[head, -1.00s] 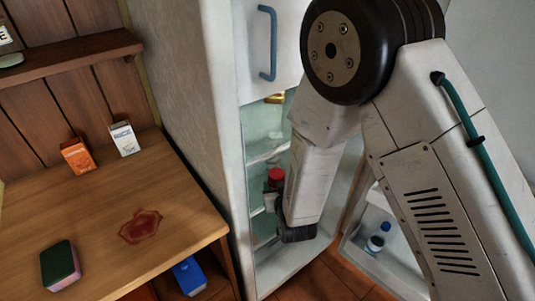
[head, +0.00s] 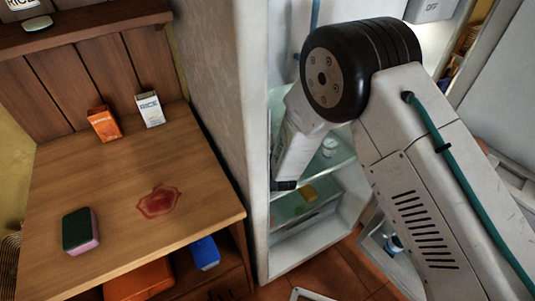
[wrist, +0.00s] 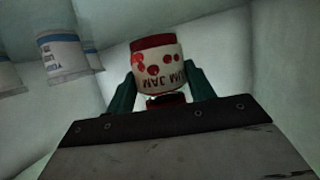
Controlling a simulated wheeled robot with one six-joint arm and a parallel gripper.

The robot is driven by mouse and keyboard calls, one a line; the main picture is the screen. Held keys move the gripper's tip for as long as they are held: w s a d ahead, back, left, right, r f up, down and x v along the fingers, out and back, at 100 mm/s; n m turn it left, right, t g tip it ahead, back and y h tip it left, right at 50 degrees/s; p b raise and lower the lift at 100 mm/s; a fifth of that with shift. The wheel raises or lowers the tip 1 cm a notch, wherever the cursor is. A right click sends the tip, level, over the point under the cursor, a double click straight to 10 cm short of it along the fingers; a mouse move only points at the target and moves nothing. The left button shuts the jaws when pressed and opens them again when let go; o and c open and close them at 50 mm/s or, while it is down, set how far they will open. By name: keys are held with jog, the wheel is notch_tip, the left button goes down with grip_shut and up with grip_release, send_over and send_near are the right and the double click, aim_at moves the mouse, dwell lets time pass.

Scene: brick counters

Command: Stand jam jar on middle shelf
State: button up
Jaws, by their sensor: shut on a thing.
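The jam jar (wrist: 157,68), white with red fruit pictures and red ends, sits between the green fingers of my gripper (wrist: 160,92) in the wrist view. My gripper is shut on it. Its lettering looks upside down in that view. In the head view my arm reaches into the open fridge (head: 305,238), and the jar is hidden behind the arm and fridge wall. A glass shelf (head: 340,163) shows beyond my arm, with a lower level below it. I cannot tell which level the jar is at.
White-and-blue yogurt cups (wrist: 66,55) are left of the jar in the wrist view. A small white item (head: 329,147) stands on the glass shelf, and a yellow item (head: 308,193) lies lower down. A wooden counter (head: 110,185) is left of the fridge.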

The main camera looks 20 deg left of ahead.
jog(key=shift+w+a, duration=0.45)
jog(key=shift+w, duration=0.05)
jog(key=shift+d+f, duration=0.1)
jog(key=shift+f, duration=1.65)
jog(key=shift+s, duration=0.1)
jog(key=shift+f, duration=0.15)
jog(key=o, duration=1.2)
jog(key=v, duration=0.7)
jog(key=shift+s+d+r, duration=0.1)
jog(key=shift+s+r, duration=0.1)
jog(key=shift+s, duration=0.05)
